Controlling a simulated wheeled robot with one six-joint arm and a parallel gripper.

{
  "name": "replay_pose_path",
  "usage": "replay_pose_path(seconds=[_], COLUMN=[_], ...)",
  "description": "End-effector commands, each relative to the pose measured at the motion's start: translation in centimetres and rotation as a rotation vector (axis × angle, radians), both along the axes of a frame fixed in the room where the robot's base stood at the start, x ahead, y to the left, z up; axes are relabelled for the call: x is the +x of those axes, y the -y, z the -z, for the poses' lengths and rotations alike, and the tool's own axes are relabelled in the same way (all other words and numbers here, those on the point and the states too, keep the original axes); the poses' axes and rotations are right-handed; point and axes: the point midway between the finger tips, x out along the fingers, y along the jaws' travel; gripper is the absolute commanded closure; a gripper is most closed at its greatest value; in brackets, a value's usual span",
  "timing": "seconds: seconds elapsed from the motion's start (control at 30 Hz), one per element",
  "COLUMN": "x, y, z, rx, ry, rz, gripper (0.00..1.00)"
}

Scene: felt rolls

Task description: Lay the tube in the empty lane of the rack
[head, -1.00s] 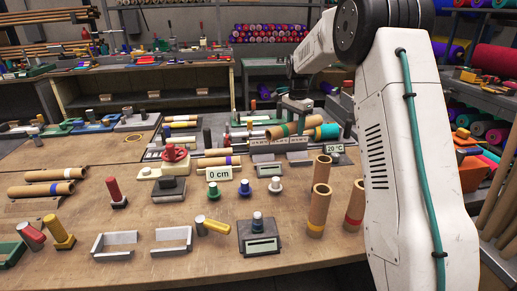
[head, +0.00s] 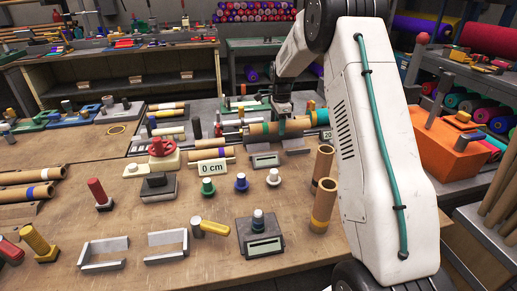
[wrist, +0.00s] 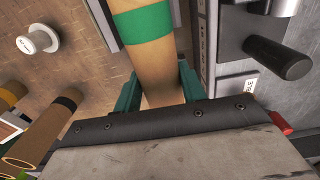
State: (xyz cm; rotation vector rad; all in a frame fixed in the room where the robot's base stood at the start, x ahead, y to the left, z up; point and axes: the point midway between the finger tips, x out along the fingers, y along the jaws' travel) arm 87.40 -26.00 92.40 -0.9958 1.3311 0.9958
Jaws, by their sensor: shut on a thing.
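My gripper (head: 282,118) is shut on a brown cardboard tube (head: 262,130) with a green band, at the back of the bench in the head view. The tube lies roughly level across the picture. In the wrist view the green fingers of my gripper (wrist: 160,88) sit on both sides of the tube (wrist: 148,60), and the green band shows beyond them. A grey metal fixture (wrist: 220,50) with labels lies to the tube's right there. Several banded tubes (head: 165,130) lie at the back left. I cannot tell which part is the rack's empty lane.
Two brown tubes stand upright (head: 322,205) near the front edge, right of centre. A red-handled device (head: 163,148), a "0 cm" sign (head: 212,168) and small coloured pegs (head: 241,181) stand on the bench. Loose tubes (head: 30,192) lie at the left. An orange box (head: 450,145) is at right.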

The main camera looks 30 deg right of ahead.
Motion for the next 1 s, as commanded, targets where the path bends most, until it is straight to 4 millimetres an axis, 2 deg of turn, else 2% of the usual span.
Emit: replay_pose_path(seconds=[0.2,0.37,0.6,1.0], x=[0.0,0.1,0.1,0.1], y=[-0.2,-0.4,-0.5,-0.5], z=[3.6,5.2,8.6,9.1], rx=[0.001,0.0,0.0,0.0], ry=[-0.002,-0.001,-0.001,-0.001], rz=[-0.003,-0.005,-0.006,-0.007], gripper=[1.0,1.0,1.0,1.0])
